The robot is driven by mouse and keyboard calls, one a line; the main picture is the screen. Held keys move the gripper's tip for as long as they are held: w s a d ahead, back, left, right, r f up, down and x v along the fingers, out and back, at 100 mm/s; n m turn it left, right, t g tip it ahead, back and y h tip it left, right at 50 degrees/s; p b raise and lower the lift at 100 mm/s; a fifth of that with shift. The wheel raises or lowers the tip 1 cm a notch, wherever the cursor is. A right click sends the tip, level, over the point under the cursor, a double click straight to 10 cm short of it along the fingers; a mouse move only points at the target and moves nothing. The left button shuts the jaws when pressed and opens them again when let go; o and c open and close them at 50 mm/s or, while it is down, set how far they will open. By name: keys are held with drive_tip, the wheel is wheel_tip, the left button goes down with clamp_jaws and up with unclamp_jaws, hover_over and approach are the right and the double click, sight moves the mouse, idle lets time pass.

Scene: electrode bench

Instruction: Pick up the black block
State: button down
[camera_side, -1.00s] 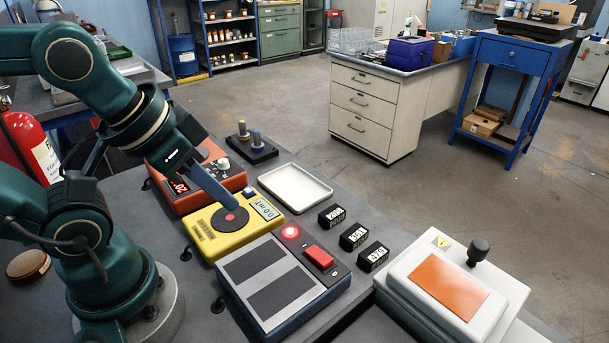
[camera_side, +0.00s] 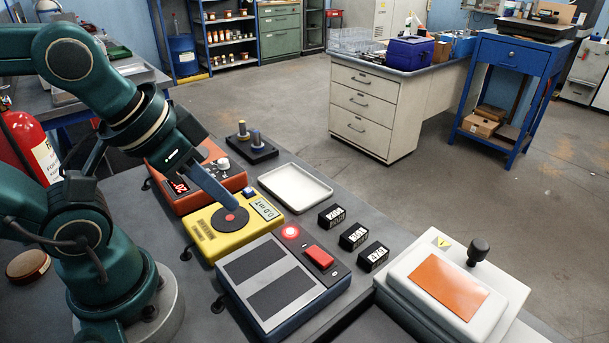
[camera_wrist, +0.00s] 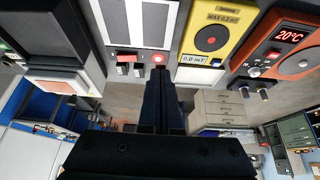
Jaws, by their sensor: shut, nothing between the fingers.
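Three small black blocks with white printed labels stand in a row on the bench, right of the red button: the far block (camera_side: 332,216), the middle block (camera_side: 354,236) and the near block (camera_side: 373,257). I cannot tell which one the task names. My gripper (camera_side: 236,209) points down with its tip over the dark disc of the yellow meter (camera_side: 205,236), left of the blocks and apart from them. In the wrist view my dark fingers (camera_wrist: 160,88) are together, with nothing between them.
A blue panel (camera_side: 335,288) with grey pads, a red light and a red button (camera_side: 319,258) lies between my gripper and the blocks. A white tray (camera_side: 295,187) lies behind. A white box with an orange top (camera_side: 447,286) and black knob (camera_side: 479,251) stands at right. An orange unit (camera_side: 184,202) stands behind the yellow meter.

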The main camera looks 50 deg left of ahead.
drive_tip(key=c, duration=1.5)
unclamp_jaws()
drive_tip(key=shift+c, duration=0.2)
drive_tip(key=o, duration=1.5)
